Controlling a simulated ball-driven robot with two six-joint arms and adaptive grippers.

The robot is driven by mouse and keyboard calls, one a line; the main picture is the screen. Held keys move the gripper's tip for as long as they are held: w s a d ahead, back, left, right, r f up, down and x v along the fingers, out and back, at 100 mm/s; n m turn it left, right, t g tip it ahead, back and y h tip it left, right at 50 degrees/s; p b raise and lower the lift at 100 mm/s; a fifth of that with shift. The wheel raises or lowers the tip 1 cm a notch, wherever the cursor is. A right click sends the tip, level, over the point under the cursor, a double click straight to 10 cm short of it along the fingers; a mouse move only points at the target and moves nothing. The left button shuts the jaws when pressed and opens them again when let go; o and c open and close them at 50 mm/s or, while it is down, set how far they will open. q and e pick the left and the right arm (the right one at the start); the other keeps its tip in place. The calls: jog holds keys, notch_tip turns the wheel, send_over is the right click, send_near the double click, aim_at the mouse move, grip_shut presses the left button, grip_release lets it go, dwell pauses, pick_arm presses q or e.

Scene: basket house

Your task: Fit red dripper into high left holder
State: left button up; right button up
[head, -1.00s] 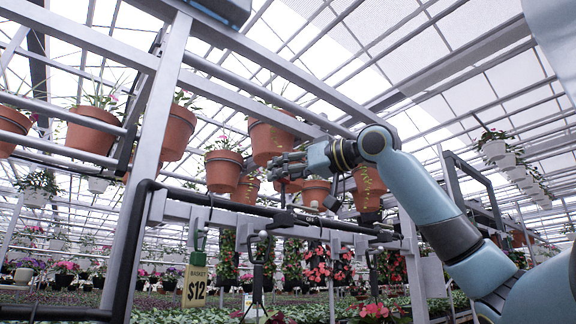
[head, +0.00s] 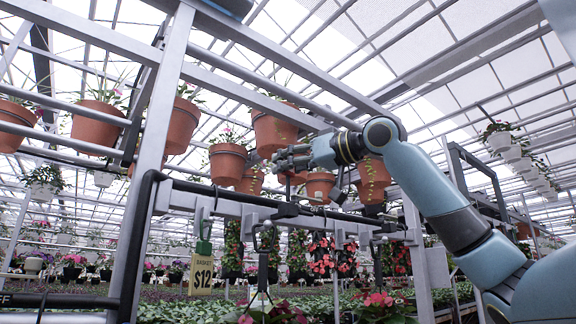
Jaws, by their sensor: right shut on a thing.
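My right gripper (head: 289,160) reaches in from the right, high in front of the hanging pots. Its fingers are closed and point left. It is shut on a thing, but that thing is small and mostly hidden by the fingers. A reddish patch shows just under the fingers; I cannot tell whether it is the red dripper or a pot behind. A grey rail (head: 232,208) with dark clip-like holders (head: 267,238) runs below the gripper. A green dripper-like piece (head: 204,240) hangs at its left end. I cannot tell which holder is the high left one. My left gripper is not in view.
Terracotta pots (head: 228,164) hang close behind and around the gripper. A grey upright post (head: 158,150) and a black tube frame (head: 141,225) stand at left. A "$12" basket tag (head: 202,275) hangs below the rail. Flower beds lie lower down.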

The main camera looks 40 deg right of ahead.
aim_at(288, 202)
jog(key=shift+f, duration=0.15)
jog(key=shift+f+b, duration=1.3)
jog(key=shift+b, duration=0.05)
jog(key=shift+f+b, duration=1.4)
jog(key=shift+f, duration=0.1)
jog(key=o, duration=0.8)
jog(key=shift+o, duration=0.2)
jog(key=shift+r, duration=0.1)
